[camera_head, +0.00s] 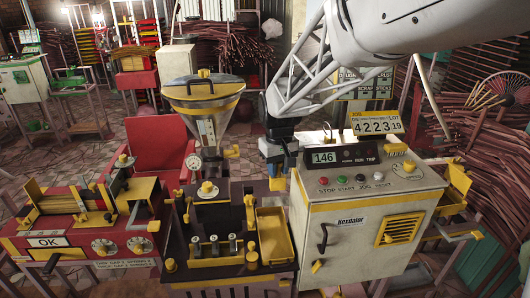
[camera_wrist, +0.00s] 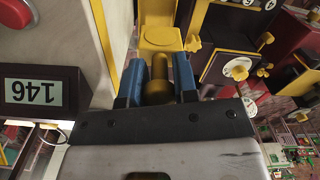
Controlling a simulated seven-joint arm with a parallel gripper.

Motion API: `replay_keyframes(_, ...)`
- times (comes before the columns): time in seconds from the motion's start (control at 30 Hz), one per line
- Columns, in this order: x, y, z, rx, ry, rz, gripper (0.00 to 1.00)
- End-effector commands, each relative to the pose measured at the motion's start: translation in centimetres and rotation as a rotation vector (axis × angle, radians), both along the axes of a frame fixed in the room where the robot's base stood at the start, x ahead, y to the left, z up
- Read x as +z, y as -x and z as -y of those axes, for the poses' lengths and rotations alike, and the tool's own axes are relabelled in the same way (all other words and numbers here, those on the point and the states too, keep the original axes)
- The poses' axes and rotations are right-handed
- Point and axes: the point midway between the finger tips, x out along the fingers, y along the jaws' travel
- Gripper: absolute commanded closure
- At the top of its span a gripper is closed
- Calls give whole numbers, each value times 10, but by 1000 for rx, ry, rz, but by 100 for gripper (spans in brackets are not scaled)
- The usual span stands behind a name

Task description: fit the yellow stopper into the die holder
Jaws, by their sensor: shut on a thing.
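My gripper (camera_wrist: 158,88) has blue fingers and is shut on the yellow stopper (camera_wrist: 158,72), a dull yellow upright rod shape in the wrist view. In the head view my gripper (camera_head: 278,165) hangs between the cream control box and the dark extruder bench, with the stopper (camera_head: 277,184) showing as a small yellow piece below the fingers. I cannot surely tell which part is the die holder. A yellow part with a round feature (camera_wrist: 160,38) lies beyond the fingertips in the wrist view. The stopper looks apart from it, though its lower end is hidden.
The control box (camera_head: 355,225) with a 146 display stands close at right. The dark bench (camera_head: 195,270) carries several small metal pieces (camera_head: 215,245), a yellow tray (camera_head: 272,235) and a gauge (camera_head: 193,163). A hopper (camera_head: 203,95) stands behind, and a red machine (camera_head: 85,235) at left.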

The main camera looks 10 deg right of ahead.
Motion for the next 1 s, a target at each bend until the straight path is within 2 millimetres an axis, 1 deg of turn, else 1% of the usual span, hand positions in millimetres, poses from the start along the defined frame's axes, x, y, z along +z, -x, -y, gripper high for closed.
replay_keyframes(0.17,-3,-10,-4,88,0,-1,97)
replay_keyframes(0.37,-9,-29,-13,267,0,-1,97)
replay_keyframes(0.77,-26,-75,-37,730,0,0,97)
replay_keyframes(1.0,-40,-102,-52,1008,0,-1,97)
